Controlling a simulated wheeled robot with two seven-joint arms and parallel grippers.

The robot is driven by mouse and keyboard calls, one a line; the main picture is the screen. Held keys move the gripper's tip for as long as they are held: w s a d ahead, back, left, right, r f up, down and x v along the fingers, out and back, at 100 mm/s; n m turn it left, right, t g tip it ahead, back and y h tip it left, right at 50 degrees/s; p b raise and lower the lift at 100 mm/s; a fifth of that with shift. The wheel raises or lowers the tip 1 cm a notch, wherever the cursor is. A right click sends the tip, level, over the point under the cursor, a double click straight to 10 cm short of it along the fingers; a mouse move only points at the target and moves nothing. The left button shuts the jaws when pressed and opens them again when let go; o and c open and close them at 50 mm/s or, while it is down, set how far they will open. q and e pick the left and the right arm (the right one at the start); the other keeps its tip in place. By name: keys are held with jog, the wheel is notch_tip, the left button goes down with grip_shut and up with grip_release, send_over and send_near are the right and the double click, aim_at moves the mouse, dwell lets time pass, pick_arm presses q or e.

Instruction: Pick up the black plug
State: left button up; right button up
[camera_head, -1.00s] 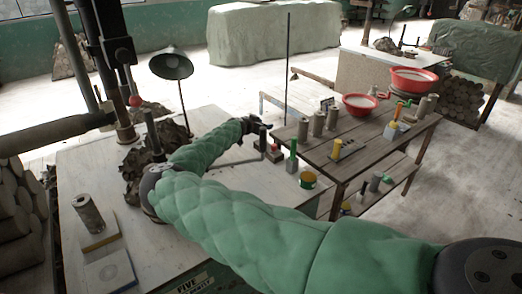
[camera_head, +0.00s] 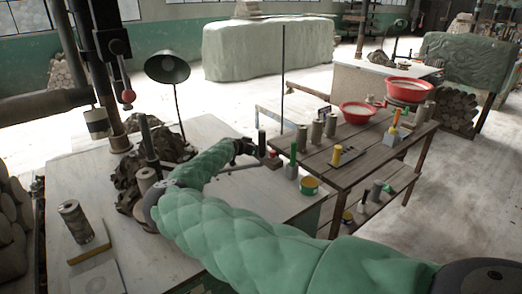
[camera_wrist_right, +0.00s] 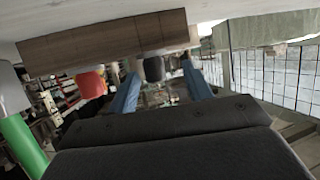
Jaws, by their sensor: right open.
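The black plug (camera_head: 262,142) stands upright near the far right edge of the pale worktable, by a small reddish-brown block. My right gripper (camera_head: 246,147) reaches in just left of it, at about its height. In the right wrist view, which looks upside down, the black plug (camera_wrist_right: 154,69) juts from a brown wooden block (camera_wrist_right: 105,45). It lies between the two blue fingers of my right gripper (camera_wrist_right: 162,85), somewhat ahead of them. The fingers are spread and empty, with a gap on each side of the plug. My left gripper is not in view.
A red plug (camera_wrist_right: 90,84) sits on the same block beside the black one. A lamp (camera_head: 167,66) and clay lumps (camera_head: 130,175) stand left of my arm.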

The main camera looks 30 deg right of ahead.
jog(key=shift+w+d, duration=0.1)
jog(key=shift+d, duration=0.25)
jog(key=d, duration=0.2)
jog(key=d+p, duration=0.1)
jog(key=shift+w+f, duration=0.15)
jog(key=shift+f, duration=0.1)
jog(key=shift+x, duration=0.8)
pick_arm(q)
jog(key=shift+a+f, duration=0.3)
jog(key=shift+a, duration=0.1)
pick_arm(e)
jog(key=shift+c, duration=0.4)
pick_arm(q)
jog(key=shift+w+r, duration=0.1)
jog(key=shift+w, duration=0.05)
pick_arm(e)
grip_shut()
